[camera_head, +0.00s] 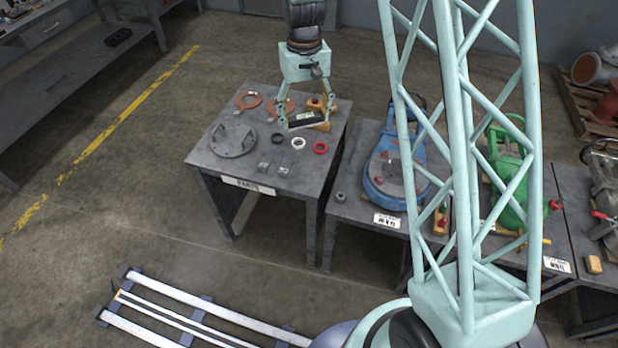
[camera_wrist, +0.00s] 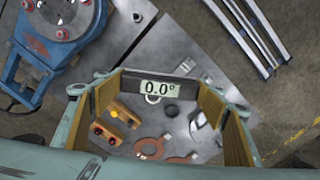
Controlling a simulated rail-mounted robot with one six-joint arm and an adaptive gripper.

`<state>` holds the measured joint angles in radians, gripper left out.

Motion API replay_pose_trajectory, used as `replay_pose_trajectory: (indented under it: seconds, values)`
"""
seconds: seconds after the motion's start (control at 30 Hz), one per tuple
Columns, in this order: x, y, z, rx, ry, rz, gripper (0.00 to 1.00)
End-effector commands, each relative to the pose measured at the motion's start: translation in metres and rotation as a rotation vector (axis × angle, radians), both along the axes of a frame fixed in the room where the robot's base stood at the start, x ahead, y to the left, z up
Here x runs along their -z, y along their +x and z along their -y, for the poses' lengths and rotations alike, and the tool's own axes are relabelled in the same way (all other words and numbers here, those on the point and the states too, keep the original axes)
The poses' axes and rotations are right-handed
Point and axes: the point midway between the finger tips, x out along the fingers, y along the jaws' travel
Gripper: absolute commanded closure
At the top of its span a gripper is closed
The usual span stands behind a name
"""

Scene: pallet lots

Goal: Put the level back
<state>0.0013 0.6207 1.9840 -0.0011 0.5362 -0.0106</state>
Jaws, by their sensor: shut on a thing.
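The level is a dark bar with a lit display reading 0.0° (camera_wrist: 160,88); it also shows in the head view (camera_head: 308,119). My gripper (camera_head: 307,117) is shut on it, with one finger at each end of the bar. In the wrist view the level spans between the tan-padded fingers of my gripper (camera_wrist: 163,90). It is over the back right part of the parts table (camera_head: 215,168), close to wooden blocks. I cannot tell for sure how far above the tabletop it is.
The parts table also holds a grey flange (camera_head: 233,139), orange gaskets (camera_head: 248,100), a black ring (camera_head: 277,139), a white ring (camera_head: 298,143), a red ring (camera_head: 320,148) and wooden blocks (camera_wrist: 124,113). A blue valve body (camera_head: 378,188) and a green one (camera_head: 508,205) stand on tables to the right.

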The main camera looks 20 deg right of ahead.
Motion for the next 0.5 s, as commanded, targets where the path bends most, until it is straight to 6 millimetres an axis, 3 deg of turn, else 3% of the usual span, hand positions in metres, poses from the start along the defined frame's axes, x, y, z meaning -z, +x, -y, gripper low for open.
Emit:
replay_pose_trajectory:
  seconds: [0.27,0.5]
  values:
    - [0.024,-0.017,0.012,-0.096,-0.001,-0.004,0.5]
    - [0.062,-0.049,0.033,-0.272,-0.002,-0.006,0.5]
